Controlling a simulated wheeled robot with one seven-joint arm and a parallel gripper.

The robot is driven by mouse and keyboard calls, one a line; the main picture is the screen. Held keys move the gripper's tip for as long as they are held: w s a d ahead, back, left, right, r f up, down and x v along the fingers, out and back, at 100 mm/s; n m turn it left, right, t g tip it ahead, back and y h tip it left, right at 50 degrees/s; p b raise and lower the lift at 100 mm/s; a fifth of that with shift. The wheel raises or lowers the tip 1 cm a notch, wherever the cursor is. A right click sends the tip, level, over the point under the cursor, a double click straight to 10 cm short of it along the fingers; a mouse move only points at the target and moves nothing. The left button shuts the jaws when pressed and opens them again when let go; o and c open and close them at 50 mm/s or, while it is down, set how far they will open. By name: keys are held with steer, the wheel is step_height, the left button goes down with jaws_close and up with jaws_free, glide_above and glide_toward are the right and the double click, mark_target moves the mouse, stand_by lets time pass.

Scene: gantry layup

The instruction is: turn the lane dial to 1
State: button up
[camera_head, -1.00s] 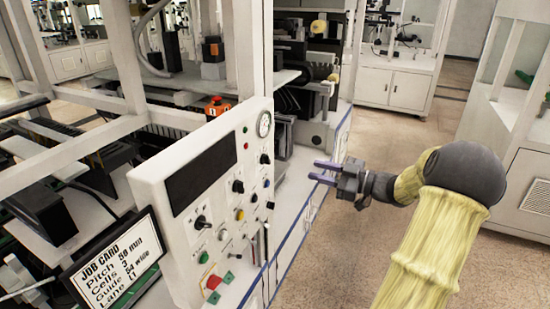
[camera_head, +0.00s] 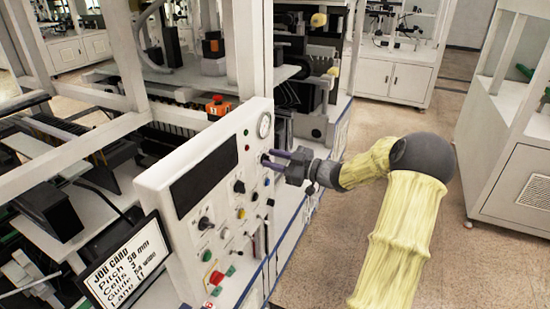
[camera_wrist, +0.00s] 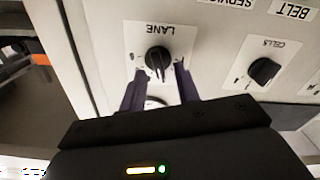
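The lane dial (camera_wrist: 158,60) is a black knob on a white plate marked LANE, upside down in the wrist view. Its light pointer line runs toward the picture's bottom; the scale figures are too small to read. My gripper (camera_wrist: 160,72) is open, one dark purple finger on each side of the knob's lower part, with gaps still visible. In the head view my gripper (camera_head: 266,158) reaches the panel's upper right and hides the lane dial. The job card (camera_head: 122,262) stands at the panel's left, its lane line seeming to read 1.
The cells dial (camera_wrist: 263,71) sits beside the lane dial. The white control panel (camera_head: 160,190) carries several other knobs and buttons, a dark screen (camera_head: 205,178) and a round gauge (camera_head: 264,125) just above my gripper. Open floor (camera_head: 350,240) lies to the right.

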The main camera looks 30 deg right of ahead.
steer(key=shift+c, duration=0.2)
jaws_close()
steer(key=shift+f+n+b, duration=0.15)
steer(key=shift+n+b, duration=0.15)
steer(key=shift+b, duration=0.45)
steer(key=n+b, duration=0.4)
steer(key=b, duration=0.3)
steer(key=n+b, duration=0.5)
steer(key=b, duration=0.2)
steer(key=f+n+b, duration=0.1)
steer(key=n+b, duration=0.3)
steer(key=b, duration=0.4)
steer(key=shift+s+a+n, duration=0.25)
steer(key=shift+a+n, duration=0.05)
steer(key=shift+a, duration=0.05)
